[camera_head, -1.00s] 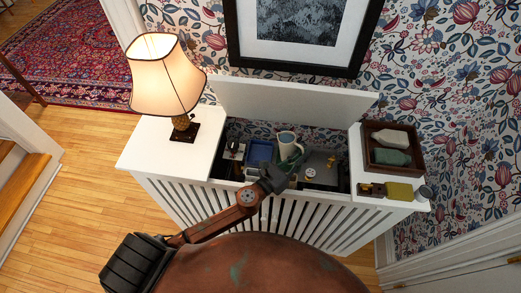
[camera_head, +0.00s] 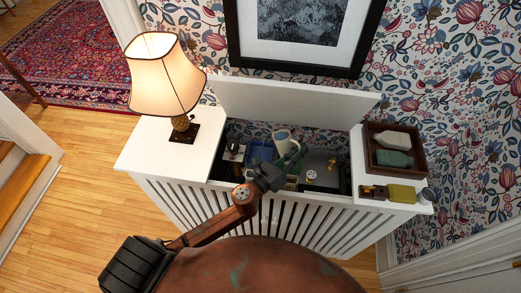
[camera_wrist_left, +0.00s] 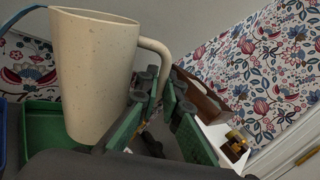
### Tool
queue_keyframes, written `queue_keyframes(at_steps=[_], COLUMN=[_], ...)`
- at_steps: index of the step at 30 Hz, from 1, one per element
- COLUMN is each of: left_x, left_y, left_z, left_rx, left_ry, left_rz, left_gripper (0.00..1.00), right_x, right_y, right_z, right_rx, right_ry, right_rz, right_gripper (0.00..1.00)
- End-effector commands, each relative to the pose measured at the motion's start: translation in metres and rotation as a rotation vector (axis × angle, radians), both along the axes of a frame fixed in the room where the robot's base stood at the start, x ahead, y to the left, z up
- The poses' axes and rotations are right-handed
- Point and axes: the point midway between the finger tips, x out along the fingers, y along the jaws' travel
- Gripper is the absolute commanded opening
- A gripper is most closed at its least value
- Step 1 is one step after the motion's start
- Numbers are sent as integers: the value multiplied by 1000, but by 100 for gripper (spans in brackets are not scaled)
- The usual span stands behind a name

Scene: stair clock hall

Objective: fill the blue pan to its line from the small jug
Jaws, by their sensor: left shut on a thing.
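My left gripper (camera_head: 287,160) is shut on the handle of a cream speckled jug (camera_head: 283,138), inside the open white cabinet. The jug (camera_wrist_left: 95,75) fills much of the left wrist view, and the green fingers (camera_wrist_left: 160,100) close at its handle. A blue arc leaves the jug's lip towards the left edge there; I cannot tell for sure that it is poured liquid. The blue pan (camera_head: 261,149) is left of the jug in the cabinet. Its line and fill level are too small to make out. My right gripper is not in view.
The lid (camera_head: 300,104) stands open behind. A lamp (camera_head: 167,80) is on the left top. A wooden tray (camera_head: 394,167) with two objects and a yellow-green block (camera_head: 402,194) are on the right top. A green bin (camera_wrist_left: 50,126) lies below the jug.

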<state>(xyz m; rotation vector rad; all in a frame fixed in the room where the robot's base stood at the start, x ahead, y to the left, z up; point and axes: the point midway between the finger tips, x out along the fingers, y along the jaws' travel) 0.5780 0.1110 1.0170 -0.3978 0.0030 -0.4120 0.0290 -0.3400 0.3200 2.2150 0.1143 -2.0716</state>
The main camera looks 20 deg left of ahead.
Motion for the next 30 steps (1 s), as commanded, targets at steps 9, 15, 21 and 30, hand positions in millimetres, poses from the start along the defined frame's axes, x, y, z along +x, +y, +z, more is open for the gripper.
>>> queue_keyframes(at_steps=[9,15,21,30], left_x=[1,1,2,3], left_y=[3,6,8,12], left_z=[4,5,6,8], left_rx=[-38,-62,-85,-120], left_ry=[6,11,17,25], left_rz=[0,0,0,0], left_gripper=[0,0,0,0], right_x=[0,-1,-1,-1], right_y=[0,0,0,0], right_z=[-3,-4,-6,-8], right_rx=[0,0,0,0], right_ry=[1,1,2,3], right_rz=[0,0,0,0], right_gripper=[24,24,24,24])
